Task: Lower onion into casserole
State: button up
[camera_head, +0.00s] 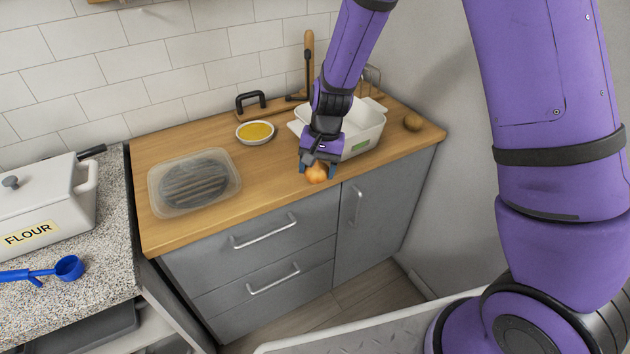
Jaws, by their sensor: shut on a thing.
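An orange-brown onion (317,174) is held between the fingers of my gripper (318,170). The gripper points down and is shut on it, near the front edge of the wooden worktop. The white casserole (365,135) stands on the worktop just behind and to the right of my gripper. It is a rectangular dish with a green label on its front. My gripper and forearm hide its left part and much of its inside. The onion appears in front of the casserole's near left side; its height above the worktop is hard to tell.
A clear plastic container (160,203) with dark contents sits on the worktop's left. A bowl of yellow food (256,132) stands behind the bare middle. A flour box (40,205) and blue scoop (68,268) occupy the left counter.

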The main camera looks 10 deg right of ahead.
jog(key=w+d+r, duration=0.2)
jog(key=w+d, duration=0.1)
jog(key=w, duration=0.4)
jog(key=w+d+r, duration=0.2)
jog(key=w, duration=0.6)
jog(key=w+d+r, duration=0.2)
jog(key=w+d, duration=0.1)
jog(key=w, duration=0.5)
jog(key=shift+w+d, duration=0.2)
jog(key=shift+d, duration=0.1)
jog(key=shift+f, duration=0.2)
jog(key=shift+f, duration=3.7)
jog(key=shift+f, duration=1.95)
